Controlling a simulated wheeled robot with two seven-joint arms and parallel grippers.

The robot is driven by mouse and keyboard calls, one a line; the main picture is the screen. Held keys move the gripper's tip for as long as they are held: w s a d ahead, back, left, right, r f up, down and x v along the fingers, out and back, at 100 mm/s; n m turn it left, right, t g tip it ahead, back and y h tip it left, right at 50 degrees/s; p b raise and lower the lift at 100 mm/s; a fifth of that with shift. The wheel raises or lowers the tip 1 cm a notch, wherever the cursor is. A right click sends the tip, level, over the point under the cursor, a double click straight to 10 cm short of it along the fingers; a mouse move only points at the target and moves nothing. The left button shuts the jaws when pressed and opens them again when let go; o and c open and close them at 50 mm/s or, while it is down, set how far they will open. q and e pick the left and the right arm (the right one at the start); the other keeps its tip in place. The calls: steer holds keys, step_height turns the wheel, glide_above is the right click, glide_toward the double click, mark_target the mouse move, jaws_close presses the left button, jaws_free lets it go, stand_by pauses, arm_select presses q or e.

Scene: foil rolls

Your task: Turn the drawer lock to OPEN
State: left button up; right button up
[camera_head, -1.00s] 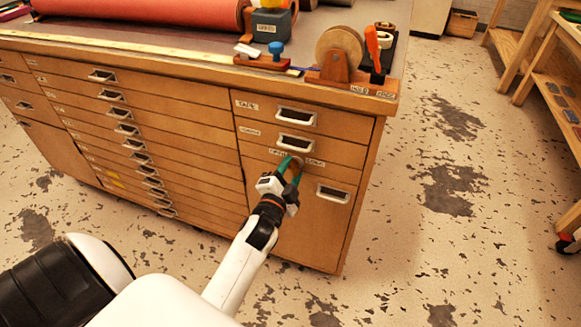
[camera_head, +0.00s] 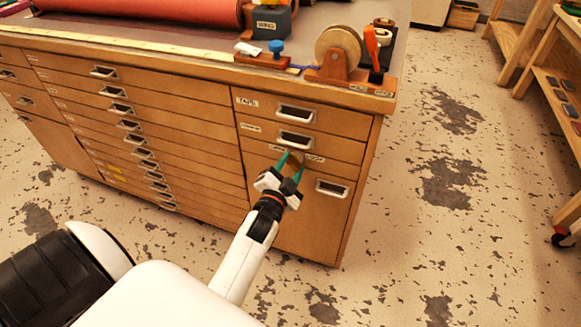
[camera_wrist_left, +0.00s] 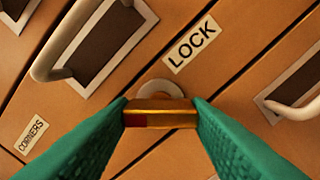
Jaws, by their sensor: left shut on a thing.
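The drawer lock has a brass knob (camera_wrist_left: 160,106) on a round pale plate (camera_wrist_left: 161,87) on the wooden cabinet front (camera_head: 315,215). My left gripper (camera_head: 290,161), with green fingers, is shut on the knob, one finger on each side. In the left wrist view the knob's bar lies level between the fingertips, with a dark red mark at its left end. A LOCK label (camera_wrist_left: 192,43) sits beside the plate, tilted in that view. The OPEN label cannot be read now. My right gripper is not in view.
Drawer handles stand out close by: one above the lock (camera_head: 295,139) and one at its lower right (camera_head: 332,188). A tape dispenser (camera_head: 338,55) and other tools sit on the cabinet top. Floor to the right is clear up to a wooden shelf (camera_head: 540,60).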

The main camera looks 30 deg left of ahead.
arm_select(q)
steer(key=o, duration=1)
steer(key=shift+s, duration=0.1)
steer(key=shift+s+d, duration=0.1)
steer(key=shift+s, duration=0.2)
steer(key=p+v, duration=0.1)
steer(key=v, duration=1)
steer(key=shift+s+f, duration=0.1)
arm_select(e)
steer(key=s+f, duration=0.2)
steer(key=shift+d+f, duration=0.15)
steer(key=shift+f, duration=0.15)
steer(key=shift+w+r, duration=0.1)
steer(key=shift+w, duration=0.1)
